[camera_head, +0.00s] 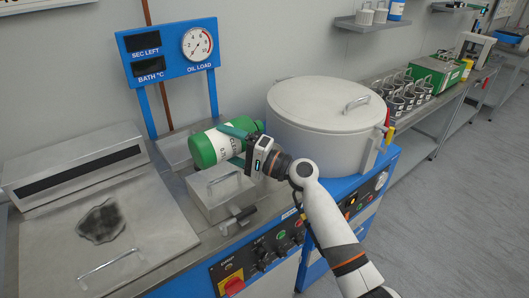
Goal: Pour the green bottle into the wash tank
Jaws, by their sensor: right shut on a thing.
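The green bottle (204,151), with a white label, is tipped nearly onto its side. Its broad green end points left and its other end points right, towards the big round vessel. My right gripper (236,144) is shut around the bottle's middle, with teal fingers over the label. The bottle is over or just behind a small lidded steel box (213,191); the exact gap is unclear. A wide steel unit (125,222) with a flat lid, handle and dark patch is at left. I cannot tell which of these is the wash tank. No liquid is visible. My left gripper is out of view.
A large round white vessel (322,128) with a closed lid stands right of the bottle. A blue gauge panel (170,50) rises behind. Metal cups (398,101) and a green crate (437,72) sit on the right bench. Control knobs line the front; the floor at right is clear.

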